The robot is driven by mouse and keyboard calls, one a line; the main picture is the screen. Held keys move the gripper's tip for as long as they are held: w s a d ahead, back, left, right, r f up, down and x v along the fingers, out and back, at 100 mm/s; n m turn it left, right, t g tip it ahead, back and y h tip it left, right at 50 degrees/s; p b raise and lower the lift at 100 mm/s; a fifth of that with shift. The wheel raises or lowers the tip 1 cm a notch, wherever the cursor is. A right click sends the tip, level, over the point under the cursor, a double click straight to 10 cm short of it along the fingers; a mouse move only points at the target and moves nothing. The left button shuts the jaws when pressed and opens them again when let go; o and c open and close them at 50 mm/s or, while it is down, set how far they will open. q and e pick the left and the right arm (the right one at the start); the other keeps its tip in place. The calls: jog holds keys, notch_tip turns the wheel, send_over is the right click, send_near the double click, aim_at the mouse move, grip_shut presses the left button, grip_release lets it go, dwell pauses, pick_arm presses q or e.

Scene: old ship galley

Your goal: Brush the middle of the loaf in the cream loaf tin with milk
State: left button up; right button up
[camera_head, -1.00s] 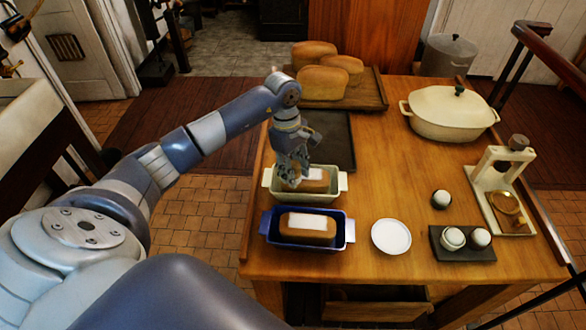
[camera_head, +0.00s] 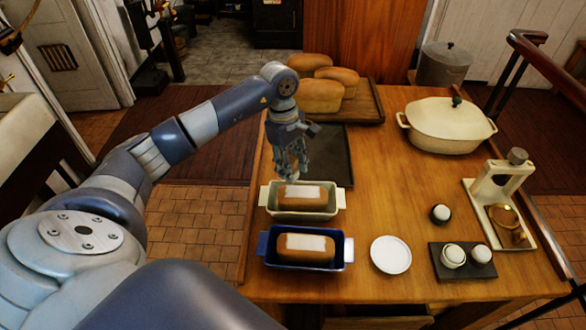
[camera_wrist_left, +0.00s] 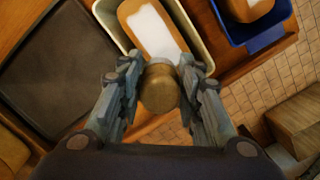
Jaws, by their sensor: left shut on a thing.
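The cream loaf tin (camera_head: 335,201) stands at the table's left side. Its loaf (camera_head: 290,204) has a white patch across the middle of the top; tin (camera_wrist_left: 106,17) and loaf (camera_wrist_left: 128,14) also show in the left wrist view. My left gripper (camera_head: 291,170) is above the tin's far side, apart from the loaf. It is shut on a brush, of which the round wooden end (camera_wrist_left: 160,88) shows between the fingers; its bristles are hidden. The blue loaf tin (camera_head: 349,250) in front holds another loaf (camera_head: 305,254), also with a white patch. My right gripper is not in view.
A dark tray (camera_head: 335,165) lies behind the cream tin, and loaves (camera_head: 320,96) stand on a board beyond. A white saucer (camera_head: 391,254), egg-shaped pots (camera_head: 453,256), a cream casserole (camera_head: 448,130) and a cream stand (camera_head: 490,190) are to the right. The table's middle is clear.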

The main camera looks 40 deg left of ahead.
aim_at(292, 157)
pick_arm(q)
jog(key=shift+r, duration=0.55)
jog(key=shift+w+a+r+p, duration=0.1)
jog(key=shift+r+p, duration=0.2)
jog(key=shift+p, duration=0.05)
jog(key=shift+w+a+r, duration=0.1)
jog(key=shift+r, duration=0.25)
jog(key=shift+r+p, duration=0.4)
jog(key=shift+r, duration=0.1)
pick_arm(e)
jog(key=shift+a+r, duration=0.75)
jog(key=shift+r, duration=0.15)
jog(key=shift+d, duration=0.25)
